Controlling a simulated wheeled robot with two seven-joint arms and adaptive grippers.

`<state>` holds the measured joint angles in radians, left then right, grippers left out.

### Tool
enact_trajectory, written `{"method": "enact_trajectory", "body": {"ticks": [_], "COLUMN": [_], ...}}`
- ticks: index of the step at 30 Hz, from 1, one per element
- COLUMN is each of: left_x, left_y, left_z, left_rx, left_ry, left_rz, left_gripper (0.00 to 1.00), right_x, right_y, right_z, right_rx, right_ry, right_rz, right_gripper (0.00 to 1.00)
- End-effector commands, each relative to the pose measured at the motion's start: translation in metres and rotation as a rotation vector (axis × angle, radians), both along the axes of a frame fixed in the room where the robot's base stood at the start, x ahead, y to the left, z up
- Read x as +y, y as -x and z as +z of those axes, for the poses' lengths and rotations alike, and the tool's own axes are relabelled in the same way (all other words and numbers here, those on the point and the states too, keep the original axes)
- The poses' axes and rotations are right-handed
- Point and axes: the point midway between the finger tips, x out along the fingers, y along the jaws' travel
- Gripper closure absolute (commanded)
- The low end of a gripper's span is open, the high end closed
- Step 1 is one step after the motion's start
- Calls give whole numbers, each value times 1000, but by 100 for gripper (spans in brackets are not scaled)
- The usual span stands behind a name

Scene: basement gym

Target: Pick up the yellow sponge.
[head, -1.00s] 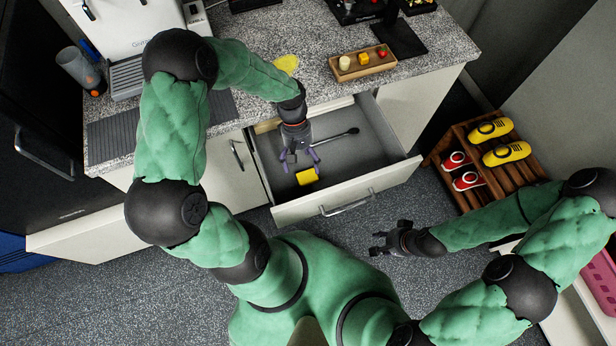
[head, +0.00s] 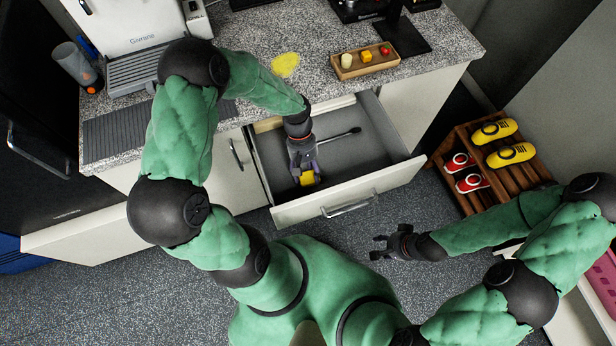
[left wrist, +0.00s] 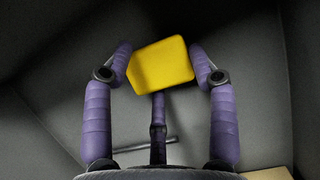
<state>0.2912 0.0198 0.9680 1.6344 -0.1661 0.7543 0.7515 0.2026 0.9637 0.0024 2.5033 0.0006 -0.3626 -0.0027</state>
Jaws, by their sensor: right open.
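The yellow sponge (head: 307,178) is in the open drawer (head: 375,152), near its front left, partly hidden by my left gripper (head: 304,173). In the left wrist view the sponge (left wrist: 160,63) sits tilted between the two purple fingers of the left gripper (left wrist: 161,66). The fingertips press against its two opposite sides, so the gripper looks shut on it. I cannot tell whether the sponge touches the drawer floor.
A dark long-handled utensil (head: 340,135) lies in the drawer behind the gripper. On the counter are a flat yellow patch (head: 285,65) and a wooden tray (head: 345,73) with small items. A shoe rack (head: 465,190) stands at right. The drawer walls surround the left gripper.

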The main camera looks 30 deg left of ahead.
Motion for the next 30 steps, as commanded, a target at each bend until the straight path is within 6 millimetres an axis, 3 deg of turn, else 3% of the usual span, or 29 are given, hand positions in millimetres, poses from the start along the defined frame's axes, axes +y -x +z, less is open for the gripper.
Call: {"method": "enact_trajectory", "body": {"ticks": [14,24,30], "left_x": [0,0,0], "left_y": [0,0,0], "left_z": [7,67,93], "left_rx": [0,-1,1], "left_ry": [0,0,1], "left_rz": [0,0,0], "left_gripper": [57,58,58], "right_x": [0,0,0], "right_y": [0,0,0], "right_z": [3,28,37], "right_rx": [0,0,0], "right_ry": [0,0,0], "right_rz": [0,0,0], "right_gripper": [57,57,57]}}
